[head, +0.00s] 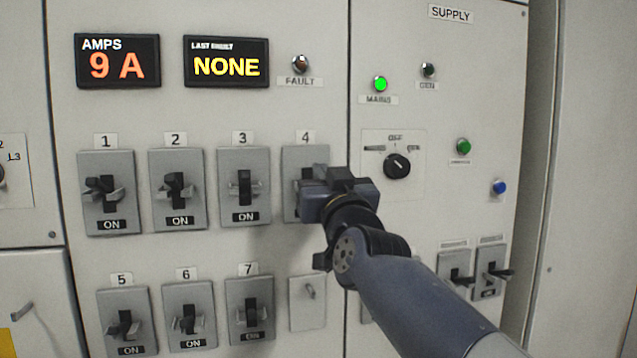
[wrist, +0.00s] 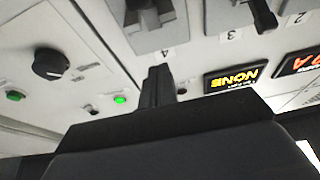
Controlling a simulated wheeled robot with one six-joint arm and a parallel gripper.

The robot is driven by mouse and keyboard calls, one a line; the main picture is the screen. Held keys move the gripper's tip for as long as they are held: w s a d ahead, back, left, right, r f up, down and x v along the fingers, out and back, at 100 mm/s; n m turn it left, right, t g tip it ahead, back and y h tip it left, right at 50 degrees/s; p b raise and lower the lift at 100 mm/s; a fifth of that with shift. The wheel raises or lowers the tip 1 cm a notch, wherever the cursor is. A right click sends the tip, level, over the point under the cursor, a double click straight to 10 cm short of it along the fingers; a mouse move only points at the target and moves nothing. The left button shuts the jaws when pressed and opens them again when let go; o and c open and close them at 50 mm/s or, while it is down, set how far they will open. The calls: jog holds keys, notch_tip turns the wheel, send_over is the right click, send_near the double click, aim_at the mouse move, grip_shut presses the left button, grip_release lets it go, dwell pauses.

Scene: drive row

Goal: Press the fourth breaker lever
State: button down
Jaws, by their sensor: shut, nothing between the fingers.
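The fourth breaker is a grey plate (head: 293,160) under the label 4 in the head view. My gripper (head: 308,186) is in front of it and hides its lever and state window there. In the wrist view the panel appears upside down, and the breaker 4 plate (wrist: 153,32) is at the top, with a dark lever part at the upper edge. My gripper's fingers (wrist: 158,76) are shut together and empty, pointing at the panel near the label 4. I cannot tell whether they touch the breaker.
Breakers 1 (head: 107,215), 2 (head: 178,210) and 3 (head: 245,200) sit to the left, showing ON. Breakers 5 (head: 124,322), 6 (head: 188,318) and 7 (head: 250,310) are below. A black rotary knob (head: 397,166) is on the supply panel to the right.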

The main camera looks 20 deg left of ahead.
jog(key=s+d+f+b, duration=0.3)
jog(key=s+d+f, duration=0.1)
jog(key=s, duration=0.3)
jog(key=shift+f, duration=0.75)
jog(key=shift+w, duration=0.1)
jog(key=w+a+r+g+p, duration=0.1)
jog(key=w+a+r+p, duration=0.3)
jog(key=w+r+p, duration=0.2)
jog(key=w+p, duration=0.1)
jog(key=p, duration=0.1)
jog(key=shift+w+a+r+h+p, duration=0.15)
jog(key=shift+w+a+h+p, duration=0.15)
jog(key=shift+a+h, duration=0.1)
jog(key=p, duration=0.3)
jog(key=shift+w+r+g, duration=0.1)
jog(key=shift+w+g, duration=0.1)
jog(key=shift+g, duration=0.2)
jog(key=g+h+p, duration=0.1)
jog(key=p, duration=0.6)
jog(key=shift+w+a, duration=0.15)
